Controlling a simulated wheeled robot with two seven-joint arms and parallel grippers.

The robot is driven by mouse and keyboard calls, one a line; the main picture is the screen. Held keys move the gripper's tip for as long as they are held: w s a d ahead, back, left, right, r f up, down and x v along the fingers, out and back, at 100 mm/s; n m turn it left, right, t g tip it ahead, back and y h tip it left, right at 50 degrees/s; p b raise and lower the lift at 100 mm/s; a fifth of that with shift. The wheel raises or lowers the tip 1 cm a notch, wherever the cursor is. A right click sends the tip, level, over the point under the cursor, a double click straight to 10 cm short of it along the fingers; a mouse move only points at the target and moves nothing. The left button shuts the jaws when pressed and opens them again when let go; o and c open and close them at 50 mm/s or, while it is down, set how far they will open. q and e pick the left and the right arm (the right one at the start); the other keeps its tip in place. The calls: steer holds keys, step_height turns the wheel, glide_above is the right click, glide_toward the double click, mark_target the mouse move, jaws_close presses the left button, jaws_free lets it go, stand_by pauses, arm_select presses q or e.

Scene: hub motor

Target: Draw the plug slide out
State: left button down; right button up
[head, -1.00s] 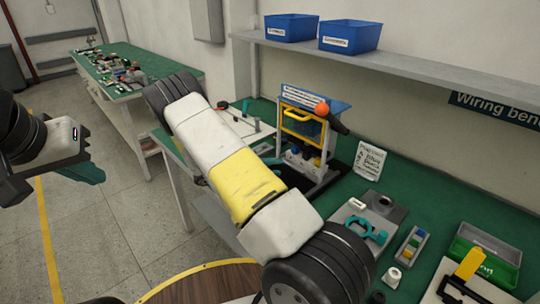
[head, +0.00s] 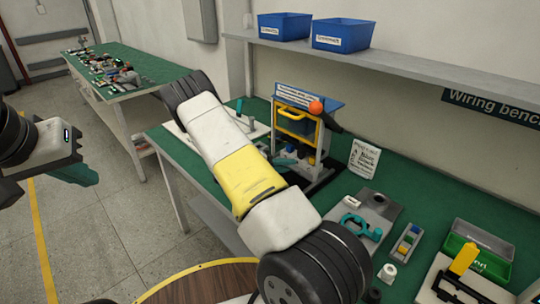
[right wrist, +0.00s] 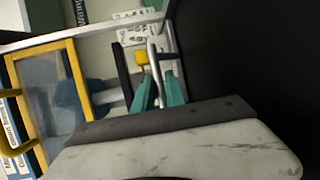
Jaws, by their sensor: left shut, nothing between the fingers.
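A grey bench stand (head: 308,125) with a yellow-framed front and an orange ball on its right side stands on the green bench in the head view. Its yellow frame (right wrist: 76,80) and clear pane fill the left of the right wrist view. My right gripper (right wrist: 160,92) shows two teal fingers with a pale upright rod (right wrist: 153,58) between or just beyond them; contact is unclear. A small yellow part is beside the rod. I cannot make out the plug slide for certain. My left gripper (head: 78,174) is shut and empty, off the bench at far left.
My right arm crosses the middle of the head view and hides part of the bench. A grey fixture (head: 378,212), a small block tray (head: 406,244) and a green bin (head: 480,252) lie to the right. Blue bins (head: 343,34) stand on the shelf above.

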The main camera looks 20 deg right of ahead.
jaws_close()
stand_by(1.1)
steer(key=s+a, duration=0.1)
steer(key=a, duration=0.3)
steer(key=s+a, duration=0.2)
steer(key=a, duration=0.3)
steer(key=s+a, duration=0.2)
steer(key=a, duration=0.2)
steer(key=shift+s+a, duration=0.2)
steer(key=o, duration=0.5)
jaws_free()
steer(key=a, duration=0.2)
steer(key=a+r, duration=0.1)
steer(key=a, duration=0.4)
steer(key=shift+a+r, duration=0.2)
steer(key=shift+a, duration=0.1)
steer(key=shift+r, duration=0.1)
